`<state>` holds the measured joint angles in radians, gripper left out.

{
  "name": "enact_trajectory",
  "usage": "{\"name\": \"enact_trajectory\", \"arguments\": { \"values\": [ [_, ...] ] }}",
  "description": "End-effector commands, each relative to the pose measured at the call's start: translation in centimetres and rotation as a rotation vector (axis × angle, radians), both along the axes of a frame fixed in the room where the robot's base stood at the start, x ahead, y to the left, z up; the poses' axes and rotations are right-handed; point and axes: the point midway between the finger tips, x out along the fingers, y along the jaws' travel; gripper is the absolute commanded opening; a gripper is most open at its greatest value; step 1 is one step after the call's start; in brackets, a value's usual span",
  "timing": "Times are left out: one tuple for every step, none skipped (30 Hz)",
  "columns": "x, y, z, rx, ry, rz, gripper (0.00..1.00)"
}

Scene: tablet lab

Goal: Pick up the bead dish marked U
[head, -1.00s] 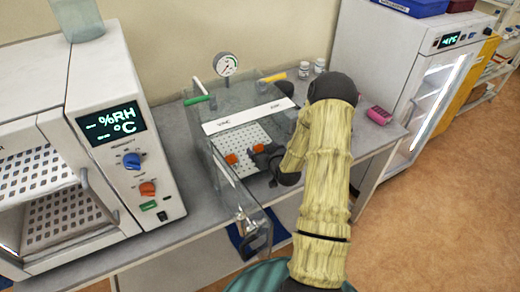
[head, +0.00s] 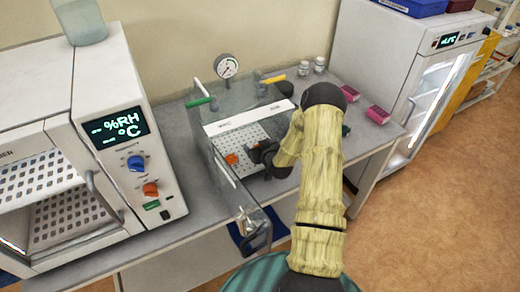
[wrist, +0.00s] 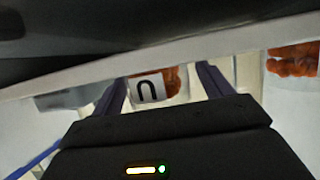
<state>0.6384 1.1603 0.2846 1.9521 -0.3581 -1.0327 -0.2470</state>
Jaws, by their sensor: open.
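In the wrist view, a dish of orange-red beads (wrist: 173,80) carries a white label with a black letter, which looks like a U turned upside down. My gripper (wrist: 162,82) is open, with one finger at each side of this dish; I cannot tell whether either touches it. In the head view, my gripper (head: 257,155) is inside the clear chamber, low over the perforated shelf (head: 240,137), and mostly hides the dish there. A second orange bead dish (head: 232,159) stands to its left; a similar dish (wrist: 294,58) is at the wrist view's right edge.
The clear chamber (head: 212,156) has a white labelled strip (head: 250,117) across its top front, above my gripper. Its clear door (head: 253,226) stands open toward me. A white oven (head: 125,180) is at the left. Pink boxes (head: 377,115) lie on the bench at the right.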

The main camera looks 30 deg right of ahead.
Motion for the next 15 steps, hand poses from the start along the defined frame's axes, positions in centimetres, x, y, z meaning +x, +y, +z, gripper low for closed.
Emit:
{"name": "enact_trajectory", "arguments": {
  "values": [
    [-0.01,0.0,0.01,0.0,0.0,0.0,0.74],
    [-0.01,-0.01,0.01,0.0,0.0,0.0,0.69],
    [-0.01,0.0,0.01,0.0,0.0,0.0,0.61],
    [-0.01,0.0,0.01,0.0,0.0,0.0,0.55],
    [-0.01,-0.01,0.01,0.0,0.0,0.0,0.49],
    [-0.02,-0.01,0.02,0.0,0.0,0.0,0.41],
    [-0.02,-0.01,0.02,0.0,0.0,0.0,0.35],
    [-0.02,-0.01,0.02,0.0,0.0,0.0,0.29],
    [0.01,-0.01,0.04,0.0,-0.001,0.0,0.29],
    [0.01,-0.01,0.04,0.0,-0.001,0.0,0.29],
    [0.01,-0.01,0.04,0.0,-0.001,0.0,0.29],
    [0.01,-0.01,0.04,0.0,-0.001,0.0,0.29],
    [0.01,-0.01,0.04,0.0,-0.001,0.0,0.29],
    [0.01,-0.01,0.04,0.0,-0.001,0.0,0.29],
    [0.0,-0.01,0.04,0.0,-0.001,0.0,0.29]
  ]
}}
